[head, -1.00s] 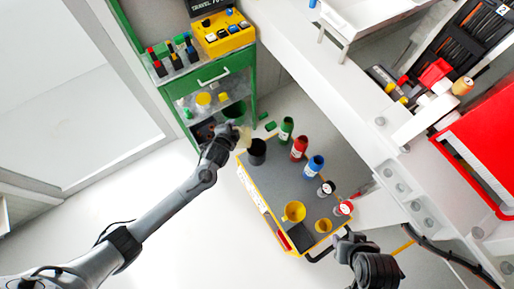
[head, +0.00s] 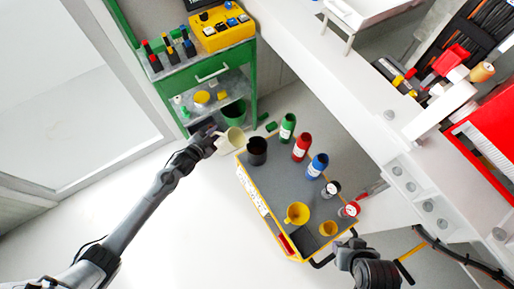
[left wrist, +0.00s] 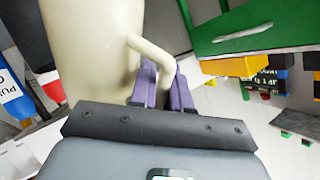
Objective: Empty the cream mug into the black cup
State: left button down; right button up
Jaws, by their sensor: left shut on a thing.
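The cream mug (head: 234,138) is in my left gripper (head: 217,139), just left of the black cup in the head view. In the left wrist view the mug (left wrist: 92,45) fills the upper left, and the purple fingers of the left gripper (left wrist: 163,80) are shut on its handle. The mug's contents and exact tilt cannot be made out. The black cup (head: 257,152) stands upright at the far left corner of the grey-topped cart (head: 275,185); its inside looks dark. My right gripper (head: 348,247) is near the cart's front right corner; its finger state is unclear.
Green, red and blue bottles (head: 317,166) stand in a row right of the black cup. A yellow funnel (head: 297,213) and a small yellow cup (head: 328,229) are at the cart's near end. A green cabinet (head: 222,72) stands behind. The cart's middle is clear.

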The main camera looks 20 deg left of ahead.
pick_arm(q)
jog(key=s+a+f+n+t+h+b, duration=0.1)
jog(key=a+f+n+t+h+b, duration=0.1)
jog(key=a+f+n+b, duration=0.3)
jog(key=shift+s+a+f+n+t+h+b, duration=0.45)
jog(key=shift+f+t+b, duration=0.45)
jog(key=shift+f+b, duration=1.75)
jog(key=shift+a+r+b, duration=0.1)
jog(key=shift+r+b, duration=0.45)
jog(key=shift+b, duration=0.05)
